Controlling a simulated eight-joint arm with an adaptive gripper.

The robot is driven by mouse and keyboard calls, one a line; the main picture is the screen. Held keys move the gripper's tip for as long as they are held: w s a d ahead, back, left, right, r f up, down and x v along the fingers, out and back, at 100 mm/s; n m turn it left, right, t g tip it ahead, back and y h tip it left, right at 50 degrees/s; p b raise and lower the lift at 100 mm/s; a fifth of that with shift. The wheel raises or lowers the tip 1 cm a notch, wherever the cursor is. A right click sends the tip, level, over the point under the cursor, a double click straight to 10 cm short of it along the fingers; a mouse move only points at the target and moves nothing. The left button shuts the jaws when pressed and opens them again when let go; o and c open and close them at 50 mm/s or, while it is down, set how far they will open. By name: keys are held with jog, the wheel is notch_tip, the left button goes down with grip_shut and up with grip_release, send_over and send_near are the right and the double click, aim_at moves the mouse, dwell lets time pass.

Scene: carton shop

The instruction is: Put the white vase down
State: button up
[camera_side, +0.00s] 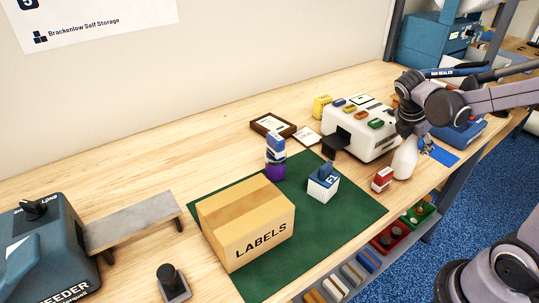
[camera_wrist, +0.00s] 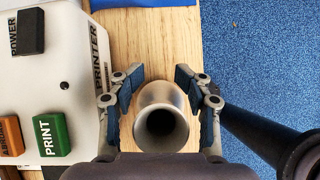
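The white vase (camera_side: 404,160) is at the right front of the wooden workbench, close to its front edge, next to the red-and-white stamp. My gripper (camera_side: 410,130) is above it, its fingers reaching down around its upper part. In the wrist view, the vase's open round mouth (camera_wrist: 161,122) faces the camera, between the two fingers (camera_wrist: 160,82). The vase looks near upright, slightly leaning. I cannot tell whether its base touches the bench.
The white printer (camera_side: 362,128) stands left of the vase; its PRINT button (camera_wrist: 50,134) is close in the wrist view. The red-and-white stamp (camera_side: 382,179) is just beside the vase. A green mat (camera_side: 330,215) holds the LABELS carton (camera_side: 246,220). Trays hang below the front edge.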

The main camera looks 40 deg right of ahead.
jog(key=s+v, duration=0.1)
jog(key=v, duration=1.1)
jog(key=a+f+m+t+y, duration=0.3)
jog(key=a+m+t, duration=0.1)
jog(key=a+m, duration=0.3)
jog(key=a+f+m+t+y, duration=0.3)
jog(key=a+f+m, duration=0.1)
jog(key=a+m, duration=0.3)
jog(key=m, duration=0.2)
jog(key=shift+s+m+t, duration=0.3)
jog(key=shift+m+t, duration=0.1)
